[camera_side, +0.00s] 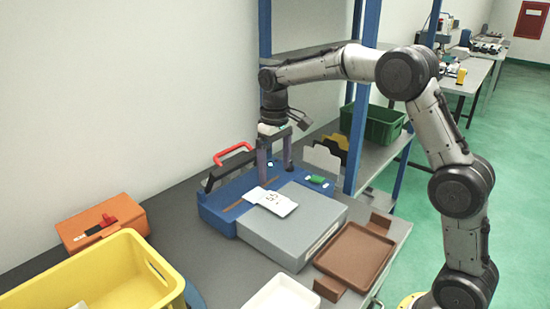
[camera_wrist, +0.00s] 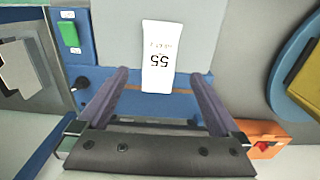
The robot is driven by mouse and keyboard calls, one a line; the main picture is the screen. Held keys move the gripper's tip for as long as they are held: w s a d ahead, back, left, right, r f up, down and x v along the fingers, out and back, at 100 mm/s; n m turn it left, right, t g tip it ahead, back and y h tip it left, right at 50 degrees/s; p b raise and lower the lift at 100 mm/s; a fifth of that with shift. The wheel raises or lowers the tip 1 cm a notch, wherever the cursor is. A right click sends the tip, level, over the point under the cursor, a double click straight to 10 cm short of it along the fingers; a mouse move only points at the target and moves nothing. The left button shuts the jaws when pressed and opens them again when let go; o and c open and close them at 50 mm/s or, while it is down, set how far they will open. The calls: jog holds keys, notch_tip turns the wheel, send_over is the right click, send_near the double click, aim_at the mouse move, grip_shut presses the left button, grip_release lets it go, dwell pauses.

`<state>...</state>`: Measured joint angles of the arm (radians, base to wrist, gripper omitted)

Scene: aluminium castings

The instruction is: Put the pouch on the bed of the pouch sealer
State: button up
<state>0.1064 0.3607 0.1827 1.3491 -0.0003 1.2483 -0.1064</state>
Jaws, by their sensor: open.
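The white pouch (camera_side: 270,202), printed with dark figures, lies on the pouch sealer, mostly on its grey bed (camera_side: 292,228). Its end reaches the blue body (camera_side: 222,206) near the brown strip. In the wrist view the pouch (camera_wrist: 160,35) reads "55" and lies across the grey bed (camera_wrist: 112,30) onto the blue edge. My gripper (camera_side: 275,177) is open above the blue part, at the pouch's end. In the wrist view its fingers (camera_wrist: 157,76) stand on either side of the pouch's end, apart from it. Whether the fingertips touch the sealer is unclear.
The sealer's black arm with a red handle (camera_side: 234,153) is raised behind my gripper. A brown tray (camera_side: 355,262), a white tray (camera_side: 281,296), a yellow crate (camera_side: 100,270) and an orange box (camera_side: 102,222) stand around. A blue rack post (camera_side: 360,140) rises at the right.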

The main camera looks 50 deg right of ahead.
jog(key=s+a+r+t, duration=0.2)
jog(key=s+r, duration=0.3)
jog(key=s, duration=0.3)
jog(key=s+a+r+t, duration=0.15)
jog(key=s+r, duration=0.25)
jog(key=s, duration=0.4)
jog(key=s+f+t, duration=0.1)
jog(key=s+f, duration=0.1)
jog(key=s, duration=0.5)
jog(key=s+a+f+t, duration=0.1)
jog(key=s+f, duration=0.2)
jog(key=s, duration=0.4)
jog(key=shift+s+a, duration=0.15)
jog(key=shift+a, duration=0.1)
